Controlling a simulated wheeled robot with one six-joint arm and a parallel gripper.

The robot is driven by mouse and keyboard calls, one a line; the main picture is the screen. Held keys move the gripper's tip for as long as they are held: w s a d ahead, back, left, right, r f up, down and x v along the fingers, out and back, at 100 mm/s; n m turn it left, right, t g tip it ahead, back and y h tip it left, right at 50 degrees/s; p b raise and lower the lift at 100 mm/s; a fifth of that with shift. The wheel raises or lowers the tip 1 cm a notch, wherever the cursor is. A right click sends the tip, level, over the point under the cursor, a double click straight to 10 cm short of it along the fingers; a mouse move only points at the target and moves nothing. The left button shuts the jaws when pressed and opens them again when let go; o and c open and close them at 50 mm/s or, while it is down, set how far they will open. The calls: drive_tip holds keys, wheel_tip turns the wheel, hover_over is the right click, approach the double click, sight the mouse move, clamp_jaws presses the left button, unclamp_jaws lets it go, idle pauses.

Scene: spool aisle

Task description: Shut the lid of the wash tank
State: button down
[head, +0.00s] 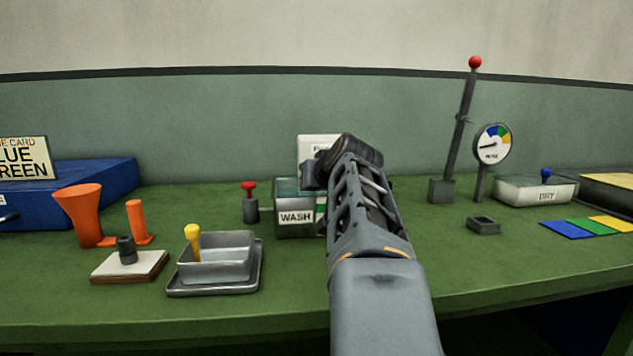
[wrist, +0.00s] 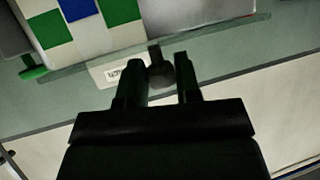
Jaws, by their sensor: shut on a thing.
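The wash tank (head: 294,222), a greenish box with a WASH label, stands at mid-bench in the head view. My arm hides its right side. A pale upright panel (head: 312,146) with partly hidden lettering shows behind the tank; I cannot tell whether it is the lid. My gripper (head: 312,176) is at the tank's upper right, its fingertips hard to make out there. In the wrist view my gripper (wrist: 160,76) has its two fingers on either side of a dark knob (wrist: 158,66) and is shut on it. A small white label (wrist: 118,74) lies beside the knob.
A red-topped knob (head: 249,190) stands left of the tank, and a metal tray (head: 214,287) lies in front left. A tall red-tipped lever (head: 464,120), a gauge (head: 492,145) and the DRY tank (head: 520,191) are to the right. Green bench-top is clear front right.

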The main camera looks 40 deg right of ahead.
drive_tip(key=shift+f, duration=0.5)
drive_tip(key=c, duration=0.9)
unclamp_jaws()
drive_tip(key=shift+w+a, duration=0.1)
drive_tip(key=shift+o, duration=0.3)
drive_tip(key=p+v, duration=0.3)
drive_tip(key=v, duration=1.1)
drive_tip(key=shift+r, duration=0.35)
